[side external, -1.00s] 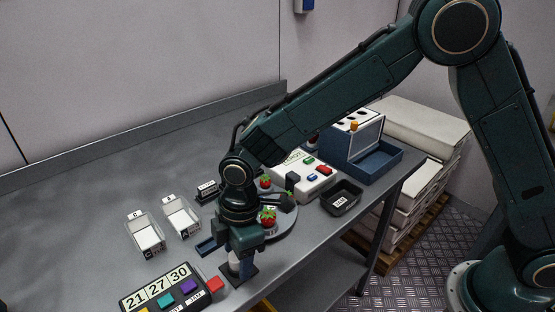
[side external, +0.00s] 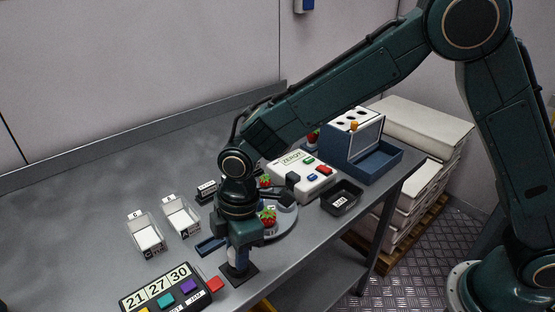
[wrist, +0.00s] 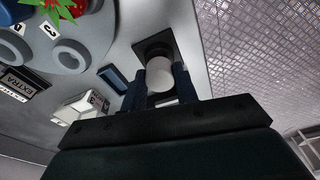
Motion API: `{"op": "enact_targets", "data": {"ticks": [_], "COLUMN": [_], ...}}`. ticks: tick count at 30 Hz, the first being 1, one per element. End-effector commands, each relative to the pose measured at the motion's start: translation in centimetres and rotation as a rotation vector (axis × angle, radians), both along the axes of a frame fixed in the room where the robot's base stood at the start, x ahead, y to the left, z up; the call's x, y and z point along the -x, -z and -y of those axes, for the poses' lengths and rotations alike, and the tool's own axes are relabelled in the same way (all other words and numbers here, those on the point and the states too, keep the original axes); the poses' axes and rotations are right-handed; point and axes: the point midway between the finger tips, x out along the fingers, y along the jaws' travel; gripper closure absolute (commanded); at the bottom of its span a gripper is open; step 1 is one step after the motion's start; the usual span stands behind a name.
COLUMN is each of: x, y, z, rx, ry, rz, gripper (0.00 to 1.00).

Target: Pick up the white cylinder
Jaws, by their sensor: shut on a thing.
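The white cylinder (wrist: 162,74) sits between the two dark blue fingers of my gripper (wrist: 161,80) in the wrist view, and the fingers are shut on it. Behind it is a black square base (wrist: 155,44) near the table edge. In the side view my gripper (side external: 240,257) points down over this base (side external: 239,276). The fingers mostly hide the cylinder there, so I cannot tell whether it is clear of the base.
A round grey plate (side external: 284,224) with strawberries stands close behind my gripper. A blue tray (side external: 211,246) lies to its left, and a numbered button panel (side external: 170,290) at front left. A white scale (side external: 303,177) and a black tray (side external: 341,195) stand to the right.

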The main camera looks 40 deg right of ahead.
Motion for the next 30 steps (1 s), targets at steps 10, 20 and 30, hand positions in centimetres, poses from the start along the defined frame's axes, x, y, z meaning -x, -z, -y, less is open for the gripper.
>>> {"op": "enact_targets", "data": {"ticks": [10,20,30], "x": [-0.1,-0.1,0.0], "y": [-5.8,-13.0,-17.8], "z": [-0.1,0.0,0.0], "rx": [-0.005,-0.004,-0.003], "ry": [-0.001,0.0,0.0], "rz": [0.006,0.005,0.002], "gripper": [0.93,0.93,0.93]}}
